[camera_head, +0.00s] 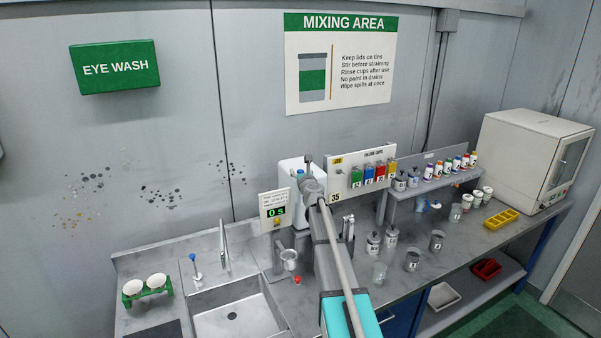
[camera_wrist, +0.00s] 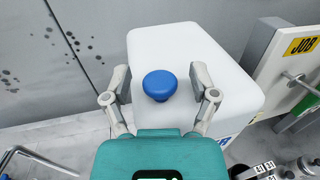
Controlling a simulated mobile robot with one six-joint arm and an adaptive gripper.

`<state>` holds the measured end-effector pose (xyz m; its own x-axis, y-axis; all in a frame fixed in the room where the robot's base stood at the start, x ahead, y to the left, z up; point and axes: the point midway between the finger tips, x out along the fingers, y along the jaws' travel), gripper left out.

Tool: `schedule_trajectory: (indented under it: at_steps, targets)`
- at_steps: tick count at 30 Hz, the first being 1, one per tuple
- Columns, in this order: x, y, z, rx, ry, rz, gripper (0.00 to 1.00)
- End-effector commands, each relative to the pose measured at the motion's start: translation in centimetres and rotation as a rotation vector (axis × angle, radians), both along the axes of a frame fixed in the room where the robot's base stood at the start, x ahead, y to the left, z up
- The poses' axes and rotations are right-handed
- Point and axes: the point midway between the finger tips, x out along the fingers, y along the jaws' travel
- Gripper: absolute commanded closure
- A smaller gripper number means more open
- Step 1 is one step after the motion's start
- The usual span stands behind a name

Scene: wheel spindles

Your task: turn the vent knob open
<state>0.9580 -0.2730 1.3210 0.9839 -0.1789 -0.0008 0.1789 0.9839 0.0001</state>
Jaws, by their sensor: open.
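The vent knob (camera_wrist: 160,85) is a round blue cap on top of a white container (camera_wrist: 190,45) in the wrist view. In the head view the white container (camera_head: 288,168) stands at the back of the counter near the wall, partly hidden by my arm, and the blue knob (camera_head: 300,173) shows small on it. My gripper (camera_wrist: 158,78) is open, with one finger on each side of the knob. Gaps show between the fingers and the knob, and nothing is held. Any marking of the knob's turn is not visible.
A white board with coloured cups (camera_head: 362,170) stands close right of the container. A timer display (camera_head: 275,211) stands at its left, with a sink (camera_head: 232,318) and tap (camera_head: 223,245) in front.

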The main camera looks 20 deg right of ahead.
Motion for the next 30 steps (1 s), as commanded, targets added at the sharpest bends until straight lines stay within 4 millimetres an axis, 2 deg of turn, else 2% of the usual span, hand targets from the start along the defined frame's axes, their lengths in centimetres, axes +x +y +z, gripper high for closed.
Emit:
schedule_trajectory:
  at_steps: [8,20,30]
  targets:
    - [0.01,0.01,0.0,0.0,0.0,0.0,0.26]
    - [0.01,0.0,0.0,0.0,0.0,0.0,1.0]
    - [0.08,0.03,0.01,0.0,0.0,0.023,1.0]
